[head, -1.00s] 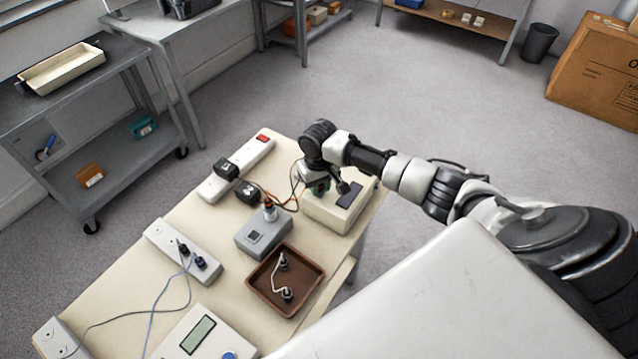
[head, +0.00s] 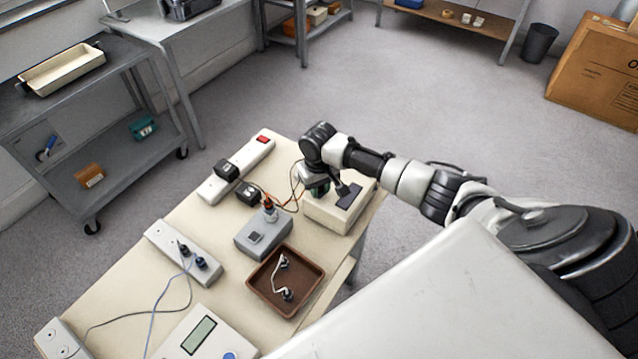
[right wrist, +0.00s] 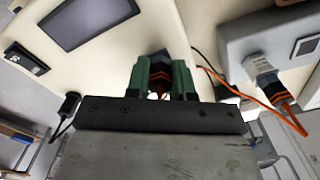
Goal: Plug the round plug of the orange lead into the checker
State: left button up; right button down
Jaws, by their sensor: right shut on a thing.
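A cream box with a dark screen (head: 338,210), which looks like the checker, stands at the far right of the bench; it fills the upper left of the right wrist view (right wrist: 120,50). My right gripper (head: 318,191) is over its left end. In the right wrist view its green fingers (right wrist: 162,78) are shut on a black plug with orange bands (right wrist: 157,64). The plug faces the box; whether it is in a socket is hidden. The orange lead (right wrist: 235,94) runs to another banded plug (right wrist: 268,86), seated in a grey box (head: 264,236). My left gripper is out of view.
Left of the checker lie a white power strip (head: 240,168) and black adapters (head: 247,193). A brown tray (head: 312,292) with a white lead is nearer. Another strip (head: 165,240) and a meter (head: 222,346) are at the near left.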

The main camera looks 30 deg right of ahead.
jog(key=shift+f, duration=0.15)
jog(key=shift+m+p, duration=0.6)
jog(key=shift+p, duration=0.15)
jog(key=shift+m+p, duration=1.75)
jog(key=shift+m, duration=0.25)
dwell(0.4)
jog(key=shift+m+p, duration=1.4)
jog(key=shift+m, duration=0.6)
jog(key=shift+m+p, duration=0.7)
jog(key=shift+m, duration=0.7)
jog(key=c, duration=0.9)
grip_release()
